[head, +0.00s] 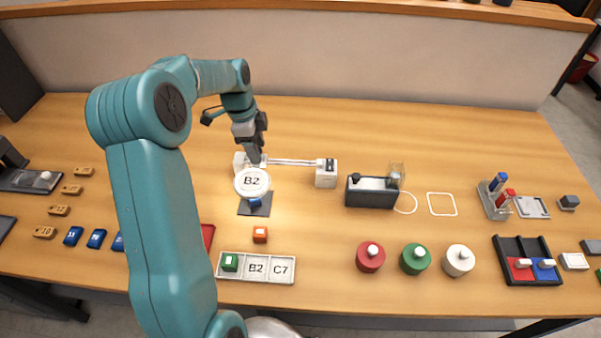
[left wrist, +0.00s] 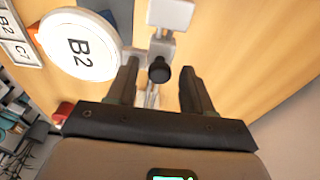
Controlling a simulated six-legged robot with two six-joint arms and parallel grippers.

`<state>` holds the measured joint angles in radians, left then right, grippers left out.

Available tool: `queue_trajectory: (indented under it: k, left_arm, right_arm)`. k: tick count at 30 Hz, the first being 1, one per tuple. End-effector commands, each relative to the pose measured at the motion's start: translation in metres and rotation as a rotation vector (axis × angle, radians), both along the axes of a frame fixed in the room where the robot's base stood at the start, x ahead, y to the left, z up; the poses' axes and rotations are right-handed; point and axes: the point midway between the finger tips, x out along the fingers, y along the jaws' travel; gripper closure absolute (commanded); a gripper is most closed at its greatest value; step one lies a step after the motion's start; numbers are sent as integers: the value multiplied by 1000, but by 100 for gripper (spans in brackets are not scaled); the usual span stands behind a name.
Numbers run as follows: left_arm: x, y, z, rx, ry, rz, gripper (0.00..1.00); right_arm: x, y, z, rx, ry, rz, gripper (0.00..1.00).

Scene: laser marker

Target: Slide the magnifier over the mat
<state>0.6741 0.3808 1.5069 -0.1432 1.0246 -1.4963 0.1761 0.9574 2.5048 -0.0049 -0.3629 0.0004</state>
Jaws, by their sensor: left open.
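The magnifier (head: 252,182) is a round, white-rimmed lens on a carriage at the left end of a white rail (head: 290,162). Its lens shows a large "B2" and stands over the back part of the dark mat (head: 245,209). A blue block (head: 256,202) on the mat is partly hidden by the lens. The lens also shows at the upper left of the left wrist view (left wrist: 78,45). My left gripper (head: 257,158) is open just behind the lens. In the left wrist view its fingers stand on both sides of a black knob (left wrist: 159,70), with gaps visible. My right gripper is not in view.
A tray (head: 256,281) with a green block and labels "B2" and "C7" lies in front, near an orange block (head: 260,235). The rail's right end block (head: 326,173) stands left of a black device (head: 371,193). Red, green and white round pieces stand front right.

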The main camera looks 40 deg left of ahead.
Motion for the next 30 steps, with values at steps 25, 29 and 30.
queue_trajectory:
  k: [25,29,30]
  left_arm:
    - [0,-3,56,-7,7,-7,45]
    - [0,-3,56,-7,7,-8,45]
    - [0,-3,56,-7,7,-8,45]
  right_arm:
    - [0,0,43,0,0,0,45]
    - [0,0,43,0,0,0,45]
    - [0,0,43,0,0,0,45]
